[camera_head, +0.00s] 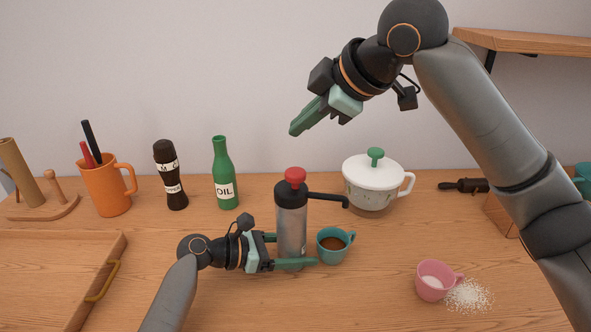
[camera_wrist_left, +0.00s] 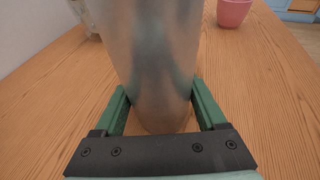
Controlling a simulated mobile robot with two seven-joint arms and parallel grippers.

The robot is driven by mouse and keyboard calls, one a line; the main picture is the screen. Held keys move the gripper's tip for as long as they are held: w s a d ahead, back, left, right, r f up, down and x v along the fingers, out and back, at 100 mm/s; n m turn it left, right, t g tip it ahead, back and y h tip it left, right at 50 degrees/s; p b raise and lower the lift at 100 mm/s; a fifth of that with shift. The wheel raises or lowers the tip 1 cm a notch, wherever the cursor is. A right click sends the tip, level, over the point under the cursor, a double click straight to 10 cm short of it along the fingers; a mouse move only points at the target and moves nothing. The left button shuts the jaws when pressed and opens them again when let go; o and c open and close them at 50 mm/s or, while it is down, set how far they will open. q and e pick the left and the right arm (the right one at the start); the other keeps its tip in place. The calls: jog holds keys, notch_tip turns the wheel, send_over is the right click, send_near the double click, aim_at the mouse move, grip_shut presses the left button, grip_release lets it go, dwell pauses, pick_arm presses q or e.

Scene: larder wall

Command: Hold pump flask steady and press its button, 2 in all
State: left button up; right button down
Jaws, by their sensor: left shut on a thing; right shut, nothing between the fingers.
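The pump flask (camera_head: 291,225) stands upright on the counter, with a grey metal body, black top and black spout pointing right. Its red button (camera_head: 295,177) is on top. My left gripper (camera_head: 292,254) is shut around the lower body of the flask; the left wrist view shows the metal body (camera_wrist_left: 155,60) between the green fingers. My right gripper (camera_head: 294,130) is shut and empty, in the air above the red button and apart from it. A teal cup (camera_head: 322,254) with brown liquid stands right of the flask, below the spout.
A white lidded pot (camera_head: 372,203) stands behind right. A pink cup (camera_head: 432,288) with spilled white grains (camera_head: 468,296) is at front right. A green oil bottle (camera_head: 223,172), pepper mill (camera_head: 170,175) and orange mug (camera_head: 105,192) stand left. A wooden tray (camera_head: 118,250) lies front left.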

pick_arm(q)
jog(key=o, duration=0.9)
jog(key=shift+a, duration=0.1)
